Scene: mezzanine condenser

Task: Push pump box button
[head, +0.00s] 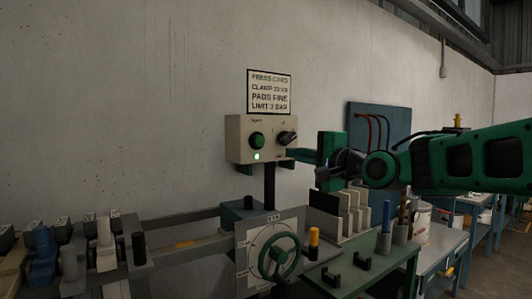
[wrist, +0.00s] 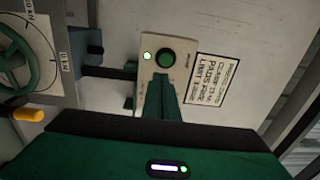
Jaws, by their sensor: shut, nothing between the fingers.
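The pump box (head: 240,128) is a beige control box on a black post in front of the wall. Its face carries a round green button (head: 257,140), a black knob (head: 287,137) to the right and a lit green lamp (head: 256,156) below the button. My gripper (head: 291,153) is shut and empty, its fingertips at the box's lower right, below the knob. In the wrist view the green button (wrist: 165,60) lies just beyond the fingertips (wrist: 168,82), which cover the knob side of the box. I cannot tell whether the tips touch the box.
A sign (head: 269,91) hangs above the box. Below are a dial plate with a green handwheel (head: 279,257), an orange-topped handle (head: 313,241) and a green bench (head: 345,281) with upright blocks and tools. A blue panel (head: 379,125) with red hoses is behind my arm.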

